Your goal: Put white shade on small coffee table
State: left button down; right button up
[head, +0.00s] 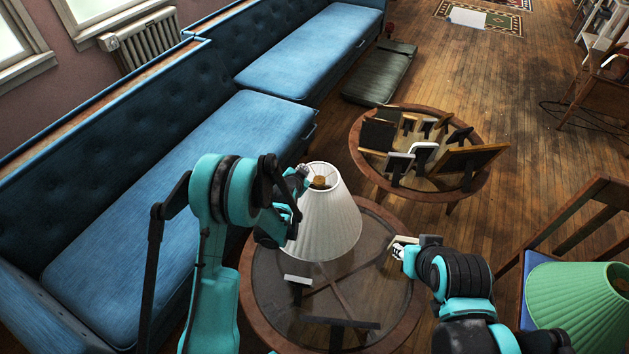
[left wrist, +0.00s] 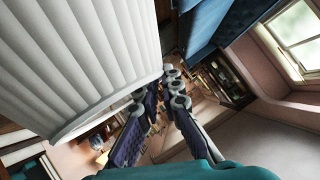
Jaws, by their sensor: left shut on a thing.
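The white pleated shade (head: 325,225) is upright in the head view, over the near round table with a glass top and wooden rim (head: 252,300). I cannot tell if its lower edge touches the glass. My left gripper (head: 298,188) is shut on it at its upper left side, and my fingers hide that part. In the left wrist view the shade (left wrist: 75,60) fills the upper left, beside the gripper fingers (left wrist: 160,100). My right gripper (head: 408,246) is at the table's right rim, apart from the shade; its finger opening is unclear.
A second round table (head: 478,192) behind holds several picture frames. A blue sofa (head: 150,190) runs along the left. A green pleated shade (head: 580,305) sits on a blue-seated chair at the lower right. Open wooden floor (head: 535,120) lies to the right.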

aim_at(316, 169)
pick_arm(q)
jog(key=shift+t+h, duration=0.3)
jog(key=w+d+f, duration=0.1)
jog(key=f, duration=0.1)
jog(key=w+d+f+b, duration=0.1)
jog(key=w+f, duration=0.1)
jog(key=f, duration=0.1)
jog(key=w+d+f, duration=0.1)
jog(key=w+f, duration=0.1)
jog(key=f, duration=0.1)
jog(key=shift+d+f+b, duration=0.15)
jog(key=shift+d+b, duration=0.15)
jog(key=shift+b, duration=0.1)
notch_tip(316, 169, down, 7)
jog(key=b, duration=0.2)
jog(key=shift+b, duration=0.3)
jog(key=shift+f, duration=0.4)
jog(key=c, duration=1.6)
grip_release()
notch_tip(316, 169, up, 10)
jog(key=shift+r, duration=0.15)
